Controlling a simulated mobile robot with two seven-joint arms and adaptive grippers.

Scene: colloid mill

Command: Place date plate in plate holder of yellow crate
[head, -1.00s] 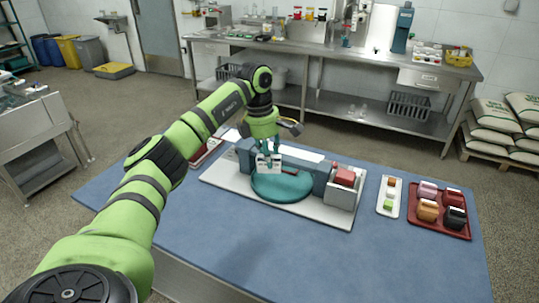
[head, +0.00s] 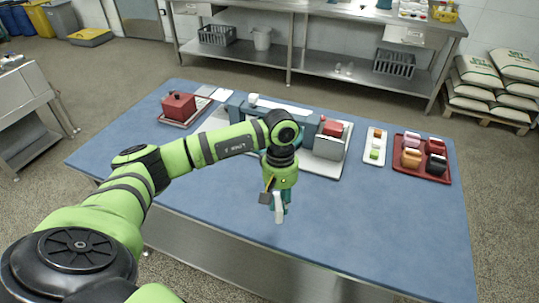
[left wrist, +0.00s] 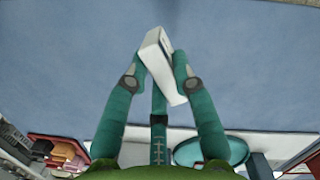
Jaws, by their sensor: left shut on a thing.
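A yellow crate (head: 444,13) stands on the steel bench at the back right, cut by the top edge, far from the gripper. Its plate holder cannot be made out. My right gripper is not in view.
On the blue table (head: 370,225), behind my arm, is a grey machine on a white tray (head: 328,167). A red box (head: 179,106) is at left; a white tray (head: 367,157) and red tray (head: 433,179) with colored blocks are at right. The table's front is clear.

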